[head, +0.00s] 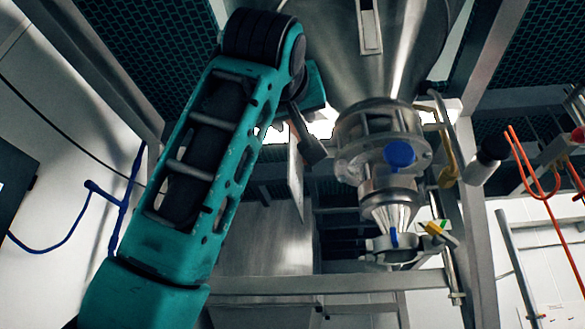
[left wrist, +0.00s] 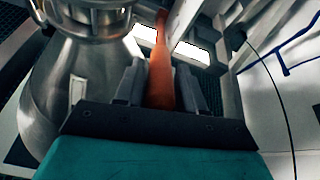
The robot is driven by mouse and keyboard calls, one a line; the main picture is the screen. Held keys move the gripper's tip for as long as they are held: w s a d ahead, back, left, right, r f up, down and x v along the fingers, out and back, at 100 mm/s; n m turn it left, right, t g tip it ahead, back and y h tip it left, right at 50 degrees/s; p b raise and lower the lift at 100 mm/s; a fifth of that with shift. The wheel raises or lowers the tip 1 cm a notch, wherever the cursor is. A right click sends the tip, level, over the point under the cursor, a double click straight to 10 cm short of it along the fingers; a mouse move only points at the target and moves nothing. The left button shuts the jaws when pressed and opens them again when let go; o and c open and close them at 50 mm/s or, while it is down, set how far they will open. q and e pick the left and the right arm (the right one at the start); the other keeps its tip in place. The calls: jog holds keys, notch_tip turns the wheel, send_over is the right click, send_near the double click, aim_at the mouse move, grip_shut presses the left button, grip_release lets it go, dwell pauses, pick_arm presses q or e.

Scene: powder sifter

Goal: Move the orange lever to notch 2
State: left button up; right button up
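The orange lever (left wrist: 161,75) shows in the left wrist view, running up between the two grey fingers of my left gripper (left wrist: 160,72). The fingers stand on either side of it. I cannot tell whether both press on it. In the head view my left gripper (head: 308,140) is high, left of the steel sifter outlet (head: 375,150), and the lever is hidden there. The notches are not visible in either view. My right gripper is not in view.
A large steel hopper (head: 372,60) hangs above the outlet, with a blue knob (head: 399,154) on its front. A metal frame post (head: 470,240) stands right of it. Orange hoses (head: 540,185) hang at the right, and a blue cable (head: 60,240) runs along the left wall.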

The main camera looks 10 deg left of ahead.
pick_arm(q)
grip_shut()
dwell(0.3)
notch_tip(320, 180, down, 6)
jog(key=w+t+b, duration=0.2)
jog(key=w+b, duration=0.1)
jog(key=b, duration=0.2)
jog(key=shift+r+t+b, duration=0.2)
jog(key=shift+t+b, duration=0.1)
jog(key=shift+t, duration=0.1)
jog(key=shift+o, duration=1.6)
grip_release()
jog(key=shift+s, duration=0.1)
